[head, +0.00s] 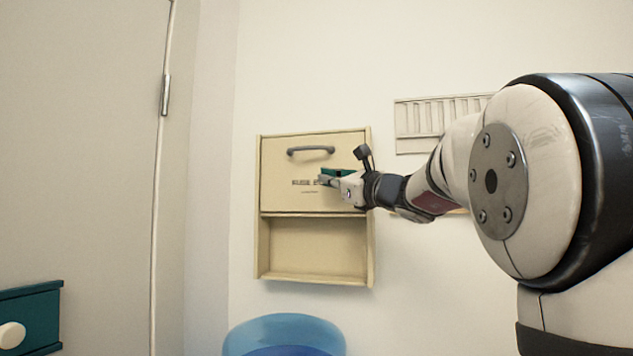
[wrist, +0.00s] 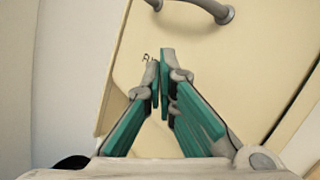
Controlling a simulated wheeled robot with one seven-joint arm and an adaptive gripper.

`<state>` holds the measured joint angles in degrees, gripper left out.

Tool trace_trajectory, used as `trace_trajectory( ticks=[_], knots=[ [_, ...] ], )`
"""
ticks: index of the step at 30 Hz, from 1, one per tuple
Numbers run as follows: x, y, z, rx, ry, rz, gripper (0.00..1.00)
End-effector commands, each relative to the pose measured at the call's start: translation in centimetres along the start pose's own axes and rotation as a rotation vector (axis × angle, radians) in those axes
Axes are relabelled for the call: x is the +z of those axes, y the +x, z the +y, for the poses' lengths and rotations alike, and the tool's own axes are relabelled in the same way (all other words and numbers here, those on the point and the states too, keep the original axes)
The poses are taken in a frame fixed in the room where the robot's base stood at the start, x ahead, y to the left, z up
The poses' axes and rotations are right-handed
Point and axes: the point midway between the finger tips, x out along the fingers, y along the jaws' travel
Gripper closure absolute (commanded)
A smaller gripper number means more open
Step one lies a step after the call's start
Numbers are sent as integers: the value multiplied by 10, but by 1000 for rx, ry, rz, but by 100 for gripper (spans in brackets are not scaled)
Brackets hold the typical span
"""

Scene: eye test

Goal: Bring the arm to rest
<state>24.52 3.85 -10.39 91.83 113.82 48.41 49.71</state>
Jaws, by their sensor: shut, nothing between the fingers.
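My gripper (head: 324,180) is stretched out in front of a cream wall cabinet (head: 262,250) in the head view. Its teal-padded fingers are shut with nothing between them, as the wrist view also shows (wrist: 160,60). The cabinet's upper door (head: 280,180) looks closed and has a grey curved handle (head: 311,151) near its top. The handle is above and apart from the fingertips. In the wrist view the handle (wrist: 205,8) is at the top edge. Part of the door's lettering is hidden behind the fingers. I cannot tell whether the fingertips touch the door.
Below the door is an open shelf (head: 315,248) that looks empty. A blue translucent round bin (head: 285,330) stands below the cabinet. A slatted panel (head: 420,118) is on the wall behind my arm. A grey door (head: 80,130) and a teal drawer front (head: 30,310) are at left.

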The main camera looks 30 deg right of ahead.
Motion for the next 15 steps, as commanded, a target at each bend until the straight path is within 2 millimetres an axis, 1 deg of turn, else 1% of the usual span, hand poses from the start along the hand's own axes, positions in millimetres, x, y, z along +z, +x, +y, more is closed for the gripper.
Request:
trace_trajectory(
  ticks=[1, 3, 6, 10, 15],
  knots=[
    [-2, -12, 0, -2, 0, 1, 100],
    [-2, -26, 0, -3, 1, 2, 100],
    [-2, -42, 0, -1, 1, 2, 100],
    [-1, -57, 0, -1, 1, 2, 100],
    [-2, -65, 0, 1, 2, 3, 100]
  ],
)
